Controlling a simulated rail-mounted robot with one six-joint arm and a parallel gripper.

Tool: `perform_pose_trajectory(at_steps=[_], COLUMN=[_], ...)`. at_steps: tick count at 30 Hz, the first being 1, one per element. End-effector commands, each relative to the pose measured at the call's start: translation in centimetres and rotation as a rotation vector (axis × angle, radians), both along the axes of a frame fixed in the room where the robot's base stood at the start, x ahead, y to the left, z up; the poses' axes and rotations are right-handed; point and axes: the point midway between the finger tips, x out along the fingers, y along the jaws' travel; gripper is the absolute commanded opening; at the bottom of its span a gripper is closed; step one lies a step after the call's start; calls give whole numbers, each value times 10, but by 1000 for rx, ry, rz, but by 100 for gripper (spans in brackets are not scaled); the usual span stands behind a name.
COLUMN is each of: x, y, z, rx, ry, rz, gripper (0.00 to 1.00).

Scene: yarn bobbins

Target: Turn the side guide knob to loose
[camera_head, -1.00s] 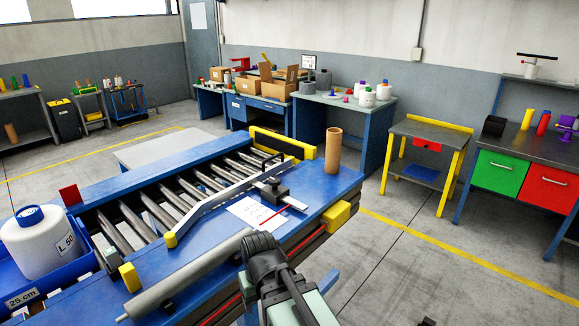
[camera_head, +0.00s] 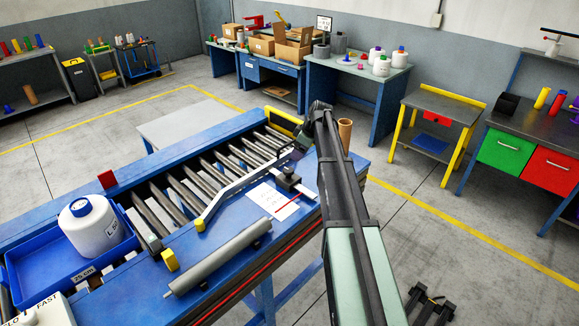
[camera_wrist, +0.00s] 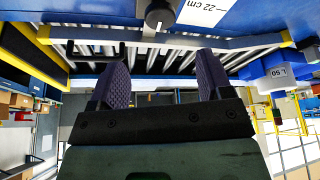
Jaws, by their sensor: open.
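The side guide (camera_head: 232,194) is a long grey bent rail along the rollers of the blue conveyor. Its black knob and clamp block (camera_head: 288,178) sit on a light scale bar by a white card. In the wrist view the round dark knob (camera_wrist: 158,15) is at the top centre, with a scale marked 22 cm beside it. My gripper (camera_wrist: 158,65) is open and empty, its two dark ridged fingers apart, with the knob beyond the gap between them. In the head view my arm hides part of the gripper near the guide's far end.
A brown cardboard tube (camera_head: 345,130) stands behind my arm on the conveyor's right end. A grey roller (camera_head: 218,258) lies along the front edge. A white bobbin (camera_head: 92,226) sits in a blue tray (camera_head: 40,255) at left.

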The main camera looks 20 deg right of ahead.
Motion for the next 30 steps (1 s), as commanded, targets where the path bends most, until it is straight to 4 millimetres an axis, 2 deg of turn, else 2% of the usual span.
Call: perform_pose_trajectory(at_steps=[5, 12, 15, 18, 25, 30], x=[6, 22, 27, 30, 30, 30], y=[5, 20, 25, 28, 29, 29], z=[-26, -83, -97, -102, -99, -99], rx=[0, -1, 0, 0, -1, -1], ry=[1, 1, 1, 2, 2, 2], rz=[-1, 0, -2, -3, -3, -3], gripper=[72, 72, 72, 72, 72, 46])
